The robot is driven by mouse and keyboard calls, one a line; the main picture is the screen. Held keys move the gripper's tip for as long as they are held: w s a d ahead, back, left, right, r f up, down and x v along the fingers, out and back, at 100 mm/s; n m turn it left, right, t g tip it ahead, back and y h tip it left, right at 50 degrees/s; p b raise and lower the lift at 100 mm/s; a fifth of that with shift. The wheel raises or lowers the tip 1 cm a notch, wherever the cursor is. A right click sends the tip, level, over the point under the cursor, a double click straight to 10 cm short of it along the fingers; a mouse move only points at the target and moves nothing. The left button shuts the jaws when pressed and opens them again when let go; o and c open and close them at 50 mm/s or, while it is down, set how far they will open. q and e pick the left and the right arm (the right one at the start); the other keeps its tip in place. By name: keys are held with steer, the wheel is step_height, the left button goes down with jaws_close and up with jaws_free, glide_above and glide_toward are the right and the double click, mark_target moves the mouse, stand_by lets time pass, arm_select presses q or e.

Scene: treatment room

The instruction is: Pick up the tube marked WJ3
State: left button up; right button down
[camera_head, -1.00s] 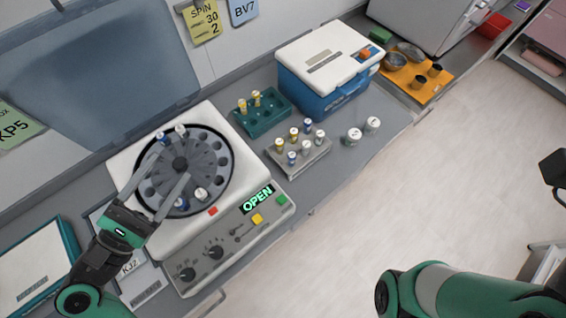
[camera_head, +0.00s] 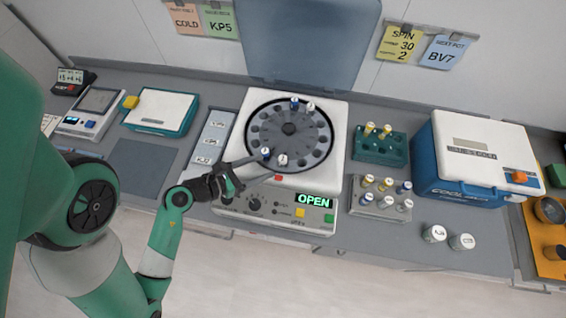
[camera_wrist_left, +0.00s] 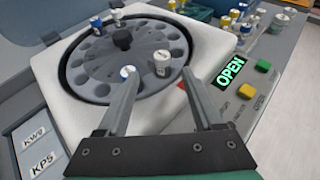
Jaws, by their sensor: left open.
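The centrifuge (camera_head: 240,150) stands with its lid up and its rotor (camera_head: 262,122) exposed. A blue-capped tube (camera_head: 265,153) and a white-capped tube (camera_head: 282,159) sit in its front slots. Another blue-marked tube (camera_head: 295,103) and a white one (camera_head: 310,106) sit at the back. I cannot read WJ3 on any cap. My left gripper (camera_head: 262,167) is open and empty over the centrifuge's front left edge, its fingers towards the front tubes. In the left wrist view, the blue-marked tube (camera_wrist_left: 128,72) and white tube (camera_wrist_left: 161,60) appear near the open fingertips. My right gripper is out of view.
A teal rack (camera_head: 380,150) with two yellow-capped tubes and a grey rack (camera_head: 375,208) with several tubes stand to the right. Two white-capped jars (camera_head: 435,233) stand near the counter's front edge. A blue cooler (camera_head: 440,185) is further right. The upright lid (camera_head: 315,45) rises behind the rotor.

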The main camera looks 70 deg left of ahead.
mark_target(283, 160)
arm_select(q)
steer(key=x, duration=0.3)
steer(key=shift+w, duration=0.25)
steer(key=shift+x, duration=2.6)
steer(key=shift+d+f, duration=0.15)
jaws_close()
